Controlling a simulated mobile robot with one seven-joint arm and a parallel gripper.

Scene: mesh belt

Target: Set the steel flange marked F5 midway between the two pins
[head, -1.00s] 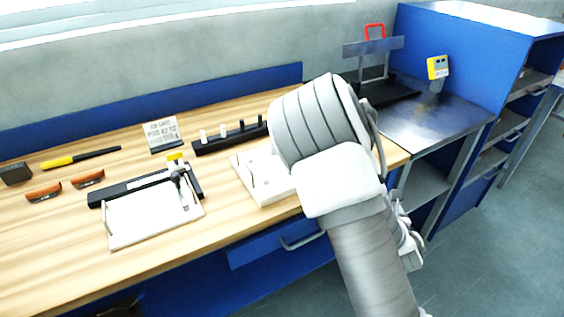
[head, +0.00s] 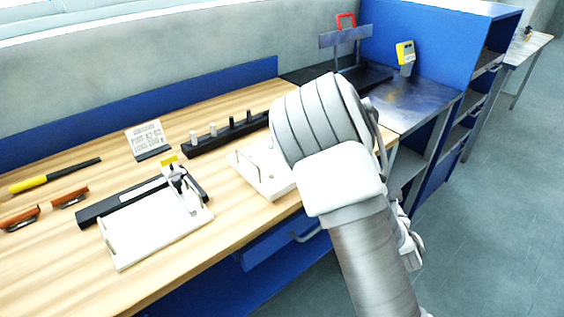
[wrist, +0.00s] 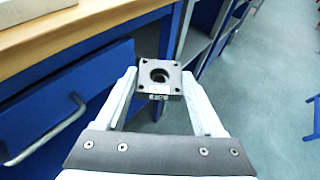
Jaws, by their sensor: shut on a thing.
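A dark steel flange (wrist: 174,89), square with a round centre hole and corner holes, is held between the fingers of my gripper (wrist: 160,78) in the wrist view. A small mark on its near face is too small to read. The flange is in the air beside the bench front, above the floor. A white fixture plate (head: 253,177) with an upright pin stands on the bench, partly behind my arm. I cannot make out two pins on it.
On the wooden bench (head: 50,256) are a white plate with a black bar (head: 150,235), a black rack of pegs (head: 206,146), a sign (head: 147,138) and brown-handled tools. A steel side table (head: 405,107) stands at right.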

